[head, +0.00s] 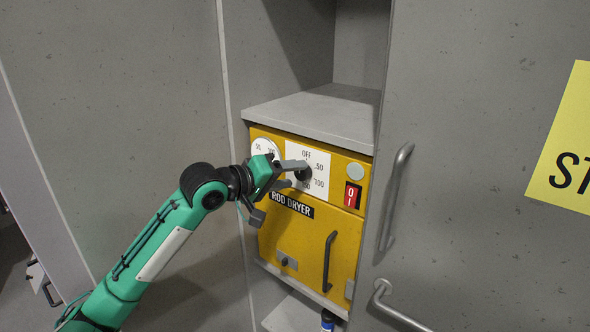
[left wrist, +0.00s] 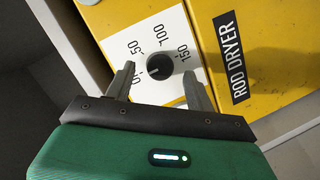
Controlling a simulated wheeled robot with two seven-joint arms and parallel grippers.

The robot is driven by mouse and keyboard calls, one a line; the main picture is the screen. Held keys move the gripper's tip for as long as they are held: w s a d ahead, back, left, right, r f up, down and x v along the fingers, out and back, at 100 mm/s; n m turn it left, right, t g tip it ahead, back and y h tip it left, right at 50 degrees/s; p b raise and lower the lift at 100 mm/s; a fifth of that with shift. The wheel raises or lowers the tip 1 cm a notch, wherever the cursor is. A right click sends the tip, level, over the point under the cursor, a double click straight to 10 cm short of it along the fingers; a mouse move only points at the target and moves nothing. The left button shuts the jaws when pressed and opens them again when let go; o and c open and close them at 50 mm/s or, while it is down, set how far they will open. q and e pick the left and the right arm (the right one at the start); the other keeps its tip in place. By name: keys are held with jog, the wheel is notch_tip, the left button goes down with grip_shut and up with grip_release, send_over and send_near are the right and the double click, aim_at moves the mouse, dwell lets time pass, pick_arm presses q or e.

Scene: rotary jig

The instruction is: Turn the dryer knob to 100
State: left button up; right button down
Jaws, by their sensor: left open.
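The dryer knob (left wrist: 159,65) is a round black dial on a white plate marked OFF, 50, 100 and 150. In the head view the knob (head: 304,174) sits on the upper front of the yellow rod dryer (head: 302,240), partly hidden by my gripper. My left gripper (head: 297,174) is open at the knob. In the left wrist view its two fingertips stand on either side of the knob, with visible gaps. I cannot clearly tell which mark the knob points to. My right gripper is not in view.
A round gauge (head: 265,148) is left of the plate. A red switch (head: 352,194) and a pale round button (head: 356,171) are to its right. The dryer door has a dark handle (head: 329,262). Grey cabinet walls flank the dryer, and a grey handle (head: 395,195) stands to the right.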

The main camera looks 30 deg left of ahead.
pick_arm(q)
jog(key=shift+x, duration=1.05)
jog(key=c, duration=1)
jog(key=shift+o, duration=0.2)
jog(key=shift+p, duration=0.3)
